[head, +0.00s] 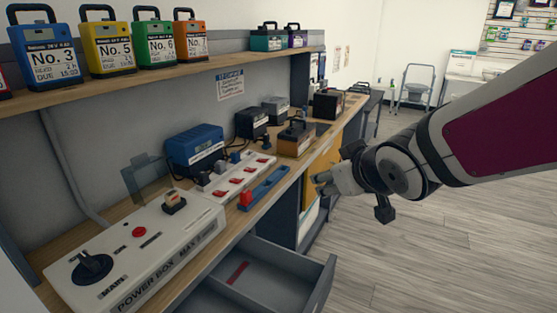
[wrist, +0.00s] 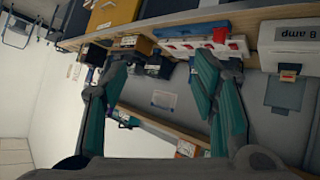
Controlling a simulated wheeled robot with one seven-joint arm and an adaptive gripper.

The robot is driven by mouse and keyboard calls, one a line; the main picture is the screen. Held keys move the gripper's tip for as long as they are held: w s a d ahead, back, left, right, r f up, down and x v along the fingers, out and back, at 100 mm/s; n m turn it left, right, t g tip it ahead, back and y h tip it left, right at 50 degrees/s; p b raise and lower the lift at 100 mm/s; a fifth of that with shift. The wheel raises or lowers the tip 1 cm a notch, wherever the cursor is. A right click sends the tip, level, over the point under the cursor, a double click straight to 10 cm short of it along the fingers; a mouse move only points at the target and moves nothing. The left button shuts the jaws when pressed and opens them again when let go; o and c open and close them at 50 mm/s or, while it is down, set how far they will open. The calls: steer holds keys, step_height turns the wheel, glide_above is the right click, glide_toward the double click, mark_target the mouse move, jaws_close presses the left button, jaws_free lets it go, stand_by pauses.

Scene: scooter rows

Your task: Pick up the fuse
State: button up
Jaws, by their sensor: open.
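A small fuse (head: 173,201) with a dark body and a reddish-brown top stands in the white power box (head: 130,262) at the left of the bench. A clear flap (head: 142,178) stands raised behind the fuse. My gripper (head: 322,180) is open and empty, right of the bench and well apart from the fuse. Its teal fingers spread wide in the wrist view (wrist: 162,62).
A white strip with red switches (head: 237,175), a blue pack (head: 195,148) and a blue tray with a red block (head: 265,188) lie beside the box. An open drawer (head: 270,272) juts out below. Batteries line the shelf (head: 150,68) above.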

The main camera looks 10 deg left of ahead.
steer(key=w+a+f+n+y+b, duration=0.2)
steer(key=w+a+f, duration=0.1)
steer(key=a+f, duration=0.25)
steer(key=n+g+y+b, duration=0.4)
steer(key=y+b, duration=0.4)
steer(key=y, duration=0.3)
glide_toward(174, 195)
steer(key=a, duration=0.1)
steer(key=w+a, duration=0.1)
steer(key=a+f+b, duration=0.1)
steer(key=shift+w+a+n, duration=0.25)
steer(key=shift+w+n, duration=0.05)
steer(key=shift+r+b+x, duration=0.2)
steer(key=shift+b+x, duration=0.1)
steer(key=shift+x, duration=1.15)
steer(key=shift+r+b+x, duration=0.2)
steer(key=shift+b+x, duration=0.1)
steer(key=shift+x, duration=1.1)
steer(key=shift+c, duration=0.3)
steer(key=c, duration=1.2)
